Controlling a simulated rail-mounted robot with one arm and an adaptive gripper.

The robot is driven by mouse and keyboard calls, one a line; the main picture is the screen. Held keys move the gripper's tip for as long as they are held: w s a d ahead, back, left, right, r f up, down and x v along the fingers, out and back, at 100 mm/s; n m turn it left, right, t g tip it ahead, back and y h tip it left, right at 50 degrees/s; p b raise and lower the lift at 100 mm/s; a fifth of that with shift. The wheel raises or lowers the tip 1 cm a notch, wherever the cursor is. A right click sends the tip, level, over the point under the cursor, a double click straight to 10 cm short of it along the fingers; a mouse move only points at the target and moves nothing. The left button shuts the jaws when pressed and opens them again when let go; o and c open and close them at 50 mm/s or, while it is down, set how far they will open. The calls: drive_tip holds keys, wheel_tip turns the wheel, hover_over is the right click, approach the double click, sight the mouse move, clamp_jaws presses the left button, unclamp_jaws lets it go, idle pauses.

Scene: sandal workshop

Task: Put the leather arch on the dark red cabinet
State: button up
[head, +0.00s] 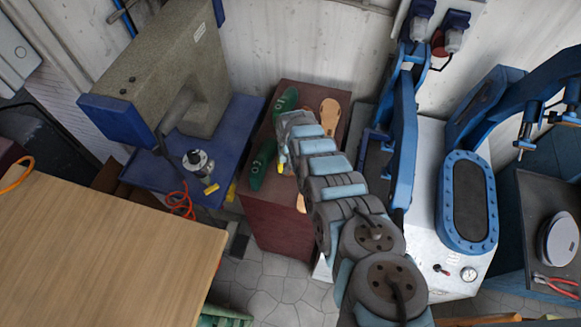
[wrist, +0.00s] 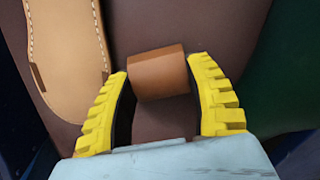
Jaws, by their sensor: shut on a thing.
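The leather arch (wrist: 158,73) is a curved brown piece between the two yellow fingers of my gripper (wrist: 161,68) in the wrist view. My gripper is shut on it near the fingertips. The dark red cabinet (head: 272,215) stands in the middle of the head view, and its top (wrist: 165,22) fills the background behind the arch in the wrist view. My gripper (head: 283,163) is over the cabinet top. The arch is hidden in the head view. I cannot tell whether it touches the top.
Green shoe forms (head: 262,166) and tan soles (head: 328,112) lie on the cabinet; one sole (wrist: 65,50) is left of the arch. A blue table with a grey machine (head: 160,65) is left, a blue press (head: 467,200) right, a wooden table (head: 100,245) front left.

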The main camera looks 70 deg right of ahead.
drive_tip(key=shift+f, duration=0.2)
drive_tip(key=o, duration=0.6)
drive_tip(key=shift+o, duration=0.2)
drive_tip(key=shift+r, duration=0.15)
drive_tip(key=shift+w+d+r+p, duration=0.1)
drive_tip(key=shift+r+p, duration=0.65)
drive_tip(key=shift+r, duration=1.5)
drive_tip(key=shift+r+p, duration=0.35)
drive_tip(key=shift+r, duration=0.5)
wheel_tip(320, 180, up, 6)
